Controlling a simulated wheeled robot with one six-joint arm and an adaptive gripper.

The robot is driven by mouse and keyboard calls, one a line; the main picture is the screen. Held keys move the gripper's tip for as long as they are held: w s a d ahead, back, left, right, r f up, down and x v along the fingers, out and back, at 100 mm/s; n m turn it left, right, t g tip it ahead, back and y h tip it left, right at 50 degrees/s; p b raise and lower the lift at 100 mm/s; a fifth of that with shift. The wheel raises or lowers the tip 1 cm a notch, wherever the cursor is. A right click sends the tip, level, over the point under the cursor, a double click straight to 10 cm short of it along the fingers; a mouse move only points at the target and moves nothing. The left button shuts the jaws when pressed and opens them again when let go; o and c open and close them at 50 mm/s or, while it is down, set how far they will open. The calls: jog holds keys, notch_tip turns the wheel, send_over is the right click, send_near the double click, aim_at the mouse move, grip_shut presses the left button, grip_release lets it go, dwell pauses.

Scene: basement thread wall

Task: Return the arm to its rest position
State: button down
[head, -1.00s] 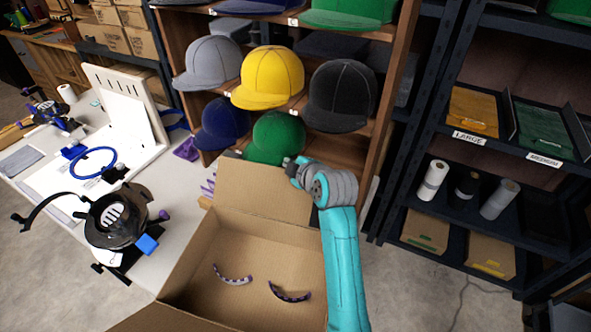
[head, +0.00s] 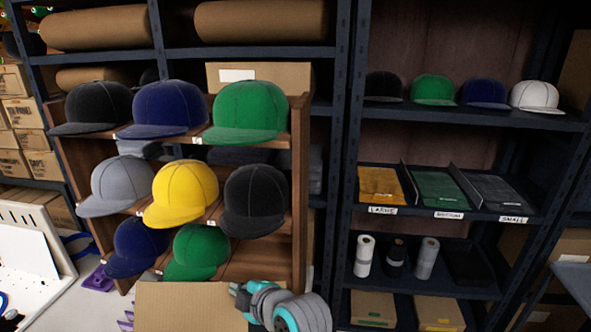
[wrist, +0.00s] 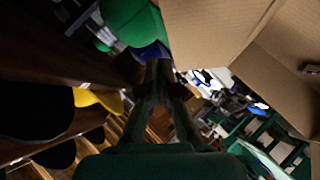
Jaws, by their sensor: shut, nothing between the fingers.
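My arm (head: 282,307) shows at the bottom of the head view, in front of the cap shelf and beside a raised cardboard flap (head: 190,308). Its teal and grey joints are visible, but the gripper's fingertips cannot be made out there. In the wrist view my gripper (wrist: 158,75) points away from the camera, its two dark fingers together and empty. The fingers lie close in the picture to a green cap (wrist: 130,22) and a blue cap (wrist: 150,52). The box (wrist: 215,40) fills the upper right of that view.
A wooden shelf (head: 301,180) holds several caps, among them a yellow one (head: 181,194). A dark rack (head: 470,112) with caps, trays and rolls stands on the right. A white table (head: 60,310) is at the lower left.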

jog(key=s+d+f+m, duration=0.1)
jog(key=d+f+m, duration=0.1)
jog(key=d+f, duration=0.1)
jog(key=s+d+f+m+t+h, duration=0.1)
jog(key=s+d+f, duration=0.1)
jog(key=d+f, duration=0.2)
jog(key=s+d+f+m+t, duration=0.1)
jog(key=s+d+f+m, duration=0.1)
jog(key=f, duration=0.3)
jog(key=shift+s+d+m+h, duration=0.2)
jog(key=shift+d+m+h, duration=0.1)
jog(key=shift+d, duration=0.6)
jog(key=s+d+f+m+t+h, duration=0.15)
jog(key=s+d+f+m, duration=0.25)
jog(key=s+d, duration=0.55)
jog(key=s+d+f+m+t+h, duration=0.1)
jog(key=s+d+f+m+h, duration=0.3)
jog(key=s+d, duration=0.5)
jog(key=s+d+r+m+t+h, duration=0.1)
jog(key=s+d+r+m, duration=0.1)
jog(key=s, duration=0.8)
jog(key=s+d+r+m+t+h, duration=0.1)
jog(key=s+d+r+m, duration=0.2)
jog(key=s, duration=0.8)
notch_tip(320, 180, up, 4)
jog(key=shift+s+d+f+m, duration=0.1)
jog(key=shift+s+d+m, duration=0.05)
jog(key=shift+m, duration=0.95)
